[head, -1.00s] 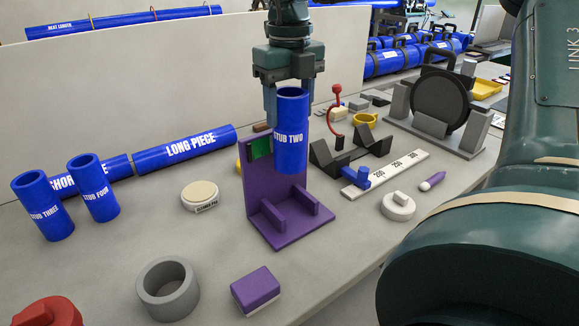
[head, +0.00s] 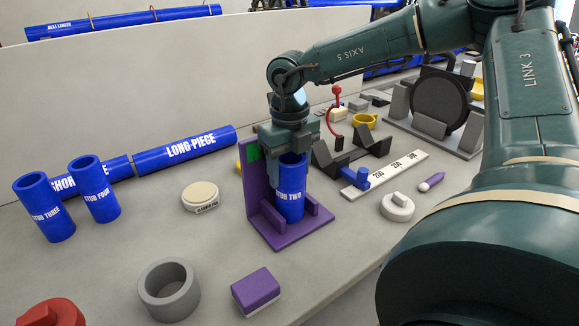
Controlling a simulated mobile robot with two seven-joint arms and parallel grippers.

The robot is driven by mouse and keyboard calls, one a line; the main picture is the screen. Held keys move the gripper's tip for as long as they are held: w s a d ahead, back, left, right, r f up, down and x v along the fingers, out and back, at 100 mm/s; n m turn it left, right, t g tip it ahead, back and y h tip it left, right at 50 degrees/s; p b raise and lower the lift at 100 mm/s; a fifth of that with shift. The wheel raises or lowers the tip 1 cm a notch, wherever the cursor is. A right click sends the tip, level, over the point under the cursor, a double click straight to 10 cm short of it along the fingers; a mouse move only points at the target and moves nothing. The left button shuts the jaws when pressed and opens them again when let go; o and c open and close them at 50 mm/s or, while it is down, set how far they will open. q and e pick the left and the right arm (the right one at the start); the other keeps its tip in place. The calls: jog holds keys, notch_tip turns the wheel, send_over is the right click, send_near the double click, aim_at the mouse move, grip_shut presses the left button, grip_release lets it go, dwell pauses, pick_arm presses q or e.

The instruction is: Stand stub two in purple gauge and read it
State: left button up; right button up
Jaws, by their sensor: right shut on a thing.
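Stub two (head: 290,197), a blue pipe piece with white lettering, stands upright in the purple gauge (head: 283,239). It sits between the gauge's low side ribs, in front of its upright back plate. Its lower end looks down at the base plate; I cannot tell whether it touches. A small green patch (head: 252,153) shows at the top left of the back plate. My right gripper (head: 287,155) is shut on stub two at its upper end, pointing down. It hides part of the back plate's top. My left gripper is not in view.
Stub three (head: 44,207) and stub four (head: 95,189) stand at the left. The long piece (head: 188,148) lies behind. A grey ring (head: 168,290), a purple-and-white block (head: 255,291) and a round cream-topped puck (head: 201,196) are nearby.

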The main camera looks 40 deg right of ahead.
jog(key=o, duration=0.6)
jog(key=shift+f, duration=0.2)
jog(key=o, duration=0.5)
jog(key=shift+r, duration=0.1)
notch_tip(320, 180, up, 12)
jog(key=shift+r+b, duration=0.15)
jog(key=shift+b, duration=0.15)
